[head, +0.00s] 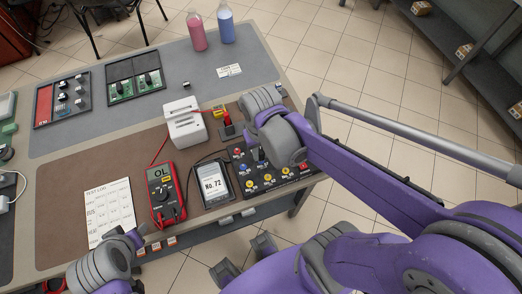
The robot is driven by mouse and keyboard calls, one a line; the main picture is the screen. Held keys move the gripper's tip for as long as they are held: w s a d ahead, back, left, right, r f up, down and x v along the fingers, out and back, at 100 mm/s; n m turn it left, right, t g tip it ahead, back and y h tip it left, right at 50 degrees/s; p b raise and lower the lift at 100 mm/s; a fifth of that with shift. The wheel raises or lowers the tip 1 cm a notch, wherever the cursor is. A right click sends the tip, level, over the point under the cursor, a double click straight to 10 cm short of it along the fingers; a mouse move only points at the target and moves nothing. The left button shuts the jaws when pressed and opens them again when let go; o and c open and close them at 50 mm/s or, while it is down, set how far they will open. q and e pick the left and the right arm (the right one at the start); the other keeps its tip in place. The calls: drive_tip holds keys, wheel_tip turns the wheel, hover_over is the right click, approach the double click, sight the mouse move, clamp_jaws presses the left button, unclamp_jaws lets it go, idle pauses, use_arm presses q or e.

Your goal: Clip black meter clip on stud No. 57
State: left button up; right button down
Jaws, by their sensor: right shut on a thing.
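The stud board (270,178) is a dark panel at the table's right edge, with several red, blue and yellow studs and labels too small to read. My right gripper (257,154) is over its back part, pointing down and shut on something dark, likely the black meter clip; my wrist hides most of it. A black lead (212,155) runs toward it from the red multimeter (160,190), which reads "OL". A handheld display (213,184) beside the board reads "No. 72". I cannot make out stud No. 57. My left gripper (138,236) is at the table's front edge, apart from the board.
A white device (186,122) stands behind the display, with a red lead near it. A test log sheet (110,213) lies at left. Circuit boards (136,77) and pink (197,31) and blue (226,24) bottles are farther back. The grey mat's middle is mostly clear.

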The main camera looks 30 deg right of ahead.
use_arm(q)
drive_tip(key=shift+f, duration=0.1)
use_arm(e)
drive_tip(key=shift+f, duration=0.1)
drive_tip(key=shift+c, duration=1.7)
unclamp_jaws()
wheel_tip(320, 180, up, 9)
drive_tip(key=p, duration=0.6)
drive_tip(key=shift+w, duration=0.15)
use_arm(q)
drive_tip(key=w+r, duration=0.4)
drive_tip(key=r, duration=0.4)
drive_tip(key=shift+r+t, duration=0.25)
drive_tip(key=shift+t, duration=0.05)
drive_tip(key=shift+s, duration=0.1)
